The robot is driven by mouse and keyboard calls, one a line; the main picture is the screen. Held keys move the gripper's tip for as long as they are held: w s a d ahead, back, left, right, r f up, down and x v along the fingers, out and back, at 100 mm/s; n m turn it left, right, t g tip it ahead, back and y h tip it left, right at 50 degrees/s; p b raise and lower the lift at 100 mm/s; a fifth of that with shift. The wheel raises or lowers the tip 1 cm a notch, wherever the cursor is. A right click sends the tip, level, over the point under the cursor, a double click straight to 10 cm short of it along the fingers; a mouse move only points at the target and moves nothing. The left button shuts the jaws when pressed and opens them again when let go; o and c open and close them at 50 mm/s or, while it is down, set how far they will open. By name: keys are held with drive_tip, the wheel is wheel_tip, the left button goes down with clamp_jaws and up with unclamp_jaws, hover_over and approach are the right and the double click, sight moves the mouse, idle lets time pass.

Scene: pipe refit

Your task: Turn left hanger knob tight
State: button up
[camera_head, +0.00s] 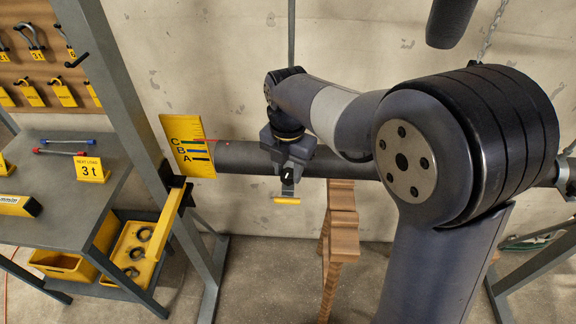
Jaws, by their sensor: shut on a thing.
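The dark grey pipe (232,158) runs level across the view in front of the wall. A thin vertical rod (291,35) comes down from above to the left hanger, which is mostly hidden behind my arm and wrist. My gripper (288,174) is at the pipe, below the rod, with its jaws shut on the left hanger knob. The knob itself is almost wholly covered by the jaws, so its turn angle cannot be seen. A small yellow piece (286,201) shows just below the gripper.
A yellow A-B-C gauge plate (188,146) stands by the pipe's left end, near a grey post (125,110). A wooden stand (341,225) is below the pipe. A workbench (60,200) with a "3 t" sign (90,169) is at left. A chain (492,30) hangs at upper right.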

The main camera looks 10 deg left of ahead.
drive_tip(key=m+p, duration=0.1)
drive_tip(key=m, duration=0.3)
drive_tip(key=shift+r+m, duration=0.1)
drive_tip(key=shift+m, duration=0.2)
drive_tip(key=m, duration=0.3)
drive_tip(key=shift+w+m+p, duration=0.1)
drive_tip(key=shift+m+p, duration=0.2)
drive_tip(key=shift+m, duration=0.1)
drive_tip(key=m, duration=0.4)
drive_tip(key=m+p, duration=0.1)
drive_tip(key=m, duration=0.7)
drive_tip(key=shift+m, duration=0.3)
drive_tip(key=m, duration=0.3)
drive_tip(key=shift+w+m, duration=0.1)
drive_tip(key=shift+m, duration=0.2)
drive_tip(key=m, duration=0.4)
drive_tip(key=shift+m+p, duration=0.3)
drive_tip(key=shift+m, duration=1.5)
